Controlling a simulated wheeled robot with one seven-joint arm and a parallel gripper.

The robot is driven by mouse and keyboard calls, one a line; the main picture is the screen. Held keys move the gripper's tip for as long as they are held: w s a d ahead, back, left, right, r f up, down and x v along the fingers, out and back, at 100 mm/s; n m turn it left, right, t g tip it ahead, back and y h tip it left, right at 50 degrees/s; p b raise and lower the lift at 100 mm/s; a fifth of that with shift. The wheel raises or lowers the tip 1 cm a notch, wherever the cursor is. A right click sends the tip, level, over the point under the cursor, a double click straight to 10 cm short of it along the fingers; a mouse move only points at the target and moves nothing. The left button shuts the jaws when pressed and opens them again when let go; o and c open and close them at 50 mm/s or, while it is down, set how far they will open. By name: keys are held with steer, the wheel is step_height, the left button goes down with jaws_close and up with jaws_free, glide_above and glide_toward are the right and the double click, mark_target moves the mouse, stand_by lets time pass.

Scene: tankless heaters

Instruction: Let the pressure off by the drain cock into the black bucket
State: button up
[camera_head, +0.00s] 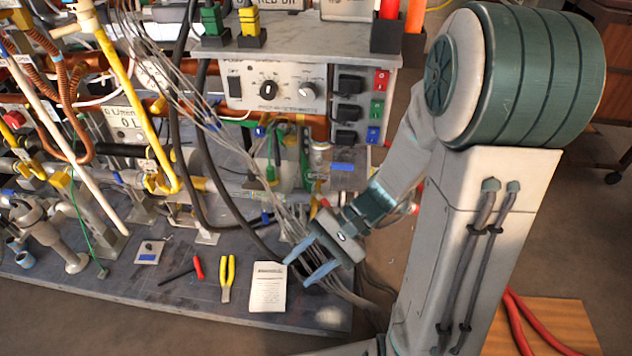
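My gripper (305,264) reaches down and left over the right part of the bench. Its two blue-grey fingers are apart, and I see no object held between them. A bundle of thin grey cables runs behind and past the fingers. I cannot tell which fitting is the drain cock. Candidate valves show among the pipes: one with a yellow lever (157,184) at the left and one with a green handle (271,172) under the control box. I cannot make out a black bucket in this view.
A grey bench (215,280) carries pipework at the left and back. A paper note (268,287), yellow-handled pliers (228,277) and a red-tipped screwdriver (197,268) lie near its front edge. A control box (275,90) with knobs stands behind. Hanging cables crowd the middle.

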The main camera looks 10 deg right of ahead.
steer(key=w+d+f+m+t+y+b, duration=0.1)
steer(key=w+d+f+m+t, duration=0.2)
steer(key=w+f+m+t, duration=0.35)
steer(key=w+d+f+m+t+y+b, duration=0.1)
steer(key=w+d+f+m+t, duration=0.2)
steer(key=w+m+t, duration=0.65)
steer(key=d+f+m+t+h+b, duration=0.2)
steer(key=d+f+m+t+h, duration=0.2)
steer(key=d+f+m+h, duration=0.4)
steer(key=w+a+b, duration=0.2)
steer(key=w+b, duration=0.1)
steer(key=w, duration=0.3)
steer(key=w+a+r+m+b, duration=0.1)
steer(key=w+a+b, duration=0.1)
steer(key=w+b, duration=0.2)
steer(key=w, duration=0.3)
steer(key=shift+w+a+r+y, duration=0.15)
steer(key=shift+a+r+y, duration=0.1)
steer(key=shift+a+y, duration=0.15)
jaws_close()
